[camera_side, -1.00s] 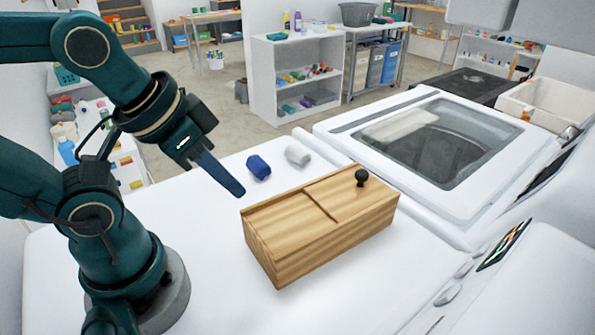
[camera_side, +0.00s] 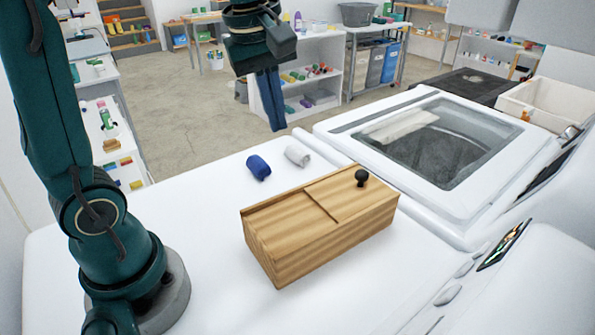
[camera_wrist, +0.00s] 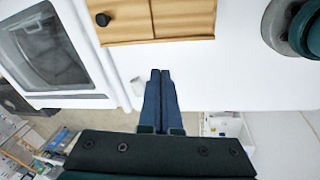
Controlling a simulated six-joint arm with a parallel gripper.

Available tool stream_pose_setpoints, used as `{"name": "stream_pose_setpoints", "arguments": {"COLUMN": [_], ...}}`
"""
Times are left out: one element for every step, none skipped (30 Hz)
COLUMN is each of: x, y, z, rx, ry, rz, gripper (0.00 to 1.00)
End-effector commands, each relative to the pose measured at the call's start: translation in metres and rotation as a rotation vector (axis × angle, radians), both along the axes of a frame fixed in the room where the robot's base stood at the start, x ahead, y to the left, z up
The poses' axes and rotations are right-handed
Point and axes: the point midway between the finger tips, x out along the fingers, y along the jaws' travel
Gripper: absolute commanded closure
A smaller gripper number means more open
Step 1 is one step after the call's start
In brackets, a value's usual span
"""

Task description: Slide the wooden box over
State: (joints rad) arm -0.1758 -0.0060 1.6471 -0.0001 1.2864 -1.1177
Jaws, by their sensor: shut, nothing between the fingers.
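The wooden box (camera_side: 318,228) sits on the white surface, its long side running from front left to back right. Its lid has a crosswise edge and a black round knob (camera_side: 361,177) near the right end. In the wrist view the box (camera_wrist: 180,18) is at the top, with the knob (camera_wrist: 102,19) at its left. My gripper (camera_side: 276,128) is shut and empty, pointing down, raised above and behind the box, clear of it. In the wrist view its two blue fingers (camera_wrist: 160,72) are together.
A blue rolled cloth (camera_side: 258,168) and a light grey one (camera_side: 298,155) lie behind the box. A white washing machine (camera_side: 440,200) with a glass lid stands to the right. The white surface left of the box is clear. Shelves (camera_side: 300,75) stand farther back.

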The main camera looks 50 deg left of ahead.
Motion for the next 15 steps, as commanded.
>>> {"name": "stream_pose_setpoints", "arguments": {"x": [0.011,0.017,0.023,0.027,0.031,0.036,0.038,0.041,0.043,0.044,0.044,0.043,0.043,0.042,0.042], "y": [0.008,0.013,0.018,0.023,0.027,0.031,0.035,0.038,0.041,0.043,0.045,0.047,0.047,0.048,0.049], "z": [-0.007,-0.011,-0.017,-0.022,-0.026,-0.033,-0.037,-0.042,-0.048,-0.051,-0.055,-0.059,-0.062,-0.064,-0.067], "rx": [-0.015,-0.024,-0.032,-0.038,-0.043,-0.047,-0.050,-0.052,-0.055,-0.057,-0.059,-0.062,-0.064,-0.064,-0.066], "ry": [0.034,0.050,0.073,0.088,0.102,0.120,0.132,0.145,0.158,0.167,0.177,0.190,0.197,0.204,0.208], "rz": [0.068,0.105,0.147,0.174,0.196,0.217,0.228,0.235,0.243,0.248,0.253,0.258,0.260,0.262,0.265], "gripper": [1.00,1.00,1.00,1.00,1.00,1.00,1.00,1.00,1.00,1.00,1.00,1.00,1.00,1.00,1.00]}}
